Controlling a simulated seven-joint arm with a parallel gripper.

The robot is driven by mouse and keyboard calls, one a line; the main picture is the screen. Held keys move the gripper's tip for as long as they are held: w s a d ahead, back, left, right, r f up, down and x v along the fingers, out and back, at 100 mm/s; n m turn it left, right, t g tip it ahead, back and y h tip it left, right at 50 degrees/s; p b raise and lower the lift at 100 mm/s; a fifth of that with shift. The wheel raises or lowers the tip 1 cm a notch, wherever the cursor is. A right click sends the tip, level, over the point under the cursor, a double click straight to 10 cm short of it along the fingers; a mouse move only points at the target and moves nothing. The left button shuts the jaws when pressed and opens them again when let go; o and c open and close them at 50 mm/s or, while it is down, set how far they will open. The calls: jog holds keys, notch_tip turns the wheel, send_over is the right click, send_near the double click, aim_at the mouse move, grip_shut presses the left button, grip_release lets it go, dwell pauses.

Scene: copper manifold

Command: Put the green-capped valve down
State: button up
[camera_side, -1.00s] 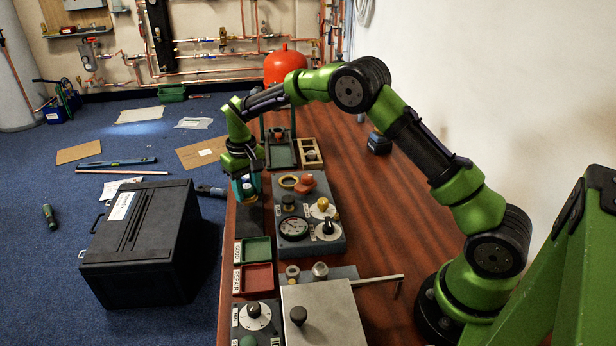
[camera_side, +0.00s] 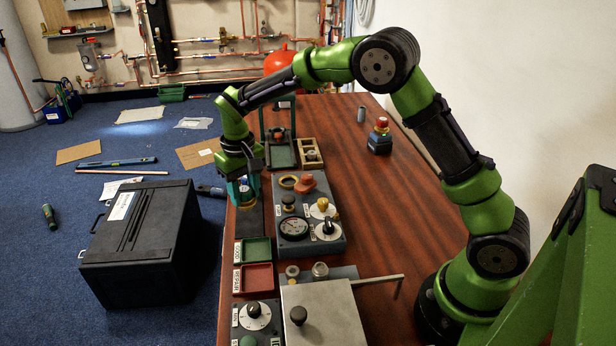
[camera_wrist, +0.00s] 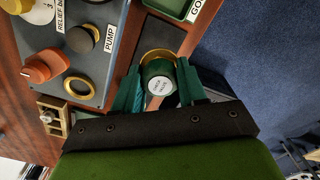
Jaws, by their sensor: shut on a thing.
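The green-capped valve (camera_wrist: 159,85) shows in the wrist view between my two teal fingers. It has a brass ring and a white round label on its cap. My gripper (camera_wrist: 157,80) is shut on it. In the side view my gripper (camera_side: 245,193) points down over the table's left edge, at the far end of a dark flat pad (camera_side: 249,222). The fingers mostly hide the valve there. The pad also shows beside the valve in the wrist view (camera_wrist: 163,33). I cannot tell whether the valve touches the surface below.
A grey panel (camera_side: 320,243) with a gauge and knobs stands right of the pad. The green tray (camera_side: 257,250) and red tray (camera_side: 257,277) lie nearer the camera. A dark green stand (camera_side: 281,155) and wooden box (camera_side: 309,152) are behind. The table's right side is largely clear.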

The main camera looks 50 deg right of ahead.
jog(key=shift+f, duration=3.15)
jog(key=shift+f, duration=0.1)
jog(key=o, duration=1.1)
